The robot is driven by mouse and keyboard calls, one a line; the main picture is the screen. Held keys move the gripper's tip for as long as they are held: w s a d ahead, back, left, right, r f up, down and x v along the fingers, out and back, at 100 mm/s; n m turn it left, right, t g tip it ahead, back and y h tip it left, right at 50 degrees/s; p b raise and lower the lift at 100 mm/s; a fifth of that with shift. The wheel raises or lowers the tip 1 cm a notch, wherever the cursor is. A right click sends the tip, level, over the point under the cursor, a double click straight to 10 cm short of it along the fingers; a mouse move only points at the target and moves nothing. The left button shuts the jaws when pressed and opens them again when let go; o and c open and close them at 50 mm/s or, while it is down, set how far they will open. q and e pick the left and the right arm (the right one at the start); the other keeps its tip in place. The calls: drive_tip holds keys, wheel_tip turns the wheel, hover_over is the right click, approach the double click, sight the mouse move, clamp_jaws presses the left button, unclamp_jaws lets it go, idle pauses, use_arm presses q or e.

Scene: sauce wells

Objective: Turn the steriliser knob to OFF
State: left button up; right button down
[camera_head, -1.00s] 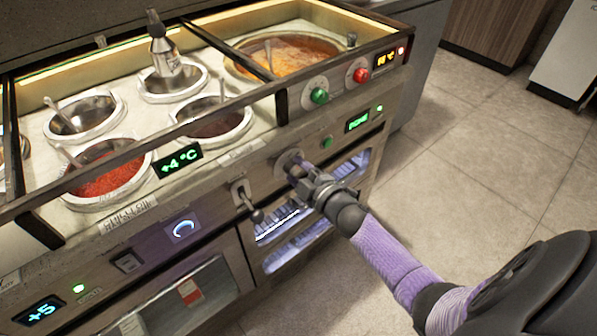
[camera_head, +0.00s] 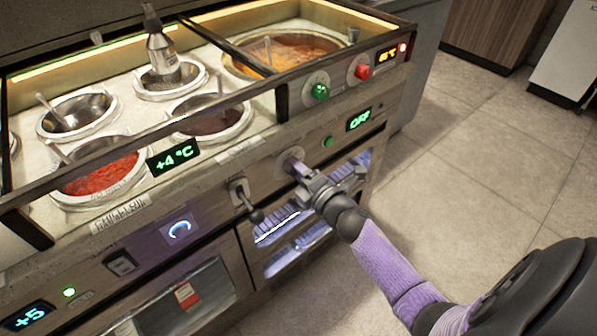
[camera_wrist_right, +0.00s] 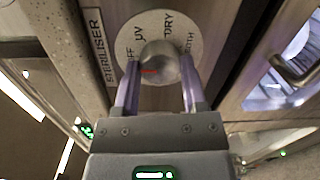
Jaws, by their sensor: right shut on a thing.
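The steriliser knob (camera_wrist_right: 160,64) is a round metal knob on a white dial (camera_wrist_right: 197,48) beside a STERILISER label (camera_wrist_right: 99,47). Its red mark points left, towards the partly hidden OFF lettering; UV and DRY also show. My right gripper (camera_head: 300,174) is shut on the knob, with one finger on each side in the right wrist view (camera_wrist_right: 158,95). In the head view the dial (camera_head: 284,163) sits on the counter front and the gripper hides most of the knob. My left gripper is not in view.
A lever (camera_head: 245,199) sticks out left of the dial. Glass-fronted drawers (camera_head: 290,240) lie below. Green (camera_head: 318,91) and red (camera_head: 362,72) knobs are above right. Sauce wells, one with red sauce (camera_head: 100,175), fill the counter top. The tiled floor (camera_head: 480,140) at right is clear.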

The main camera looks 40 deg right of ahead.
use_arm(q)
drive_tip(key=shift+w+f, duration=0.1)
use_arm(e)
drive_tip(key=shift+f, duration=0.1)
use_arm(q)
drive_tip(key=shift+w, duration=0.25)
use_arm(e)
drive_tip(key=shift+c, duration=1.7)
unclamp_jaws()
drive_tip(key=shift+o, duration=1)
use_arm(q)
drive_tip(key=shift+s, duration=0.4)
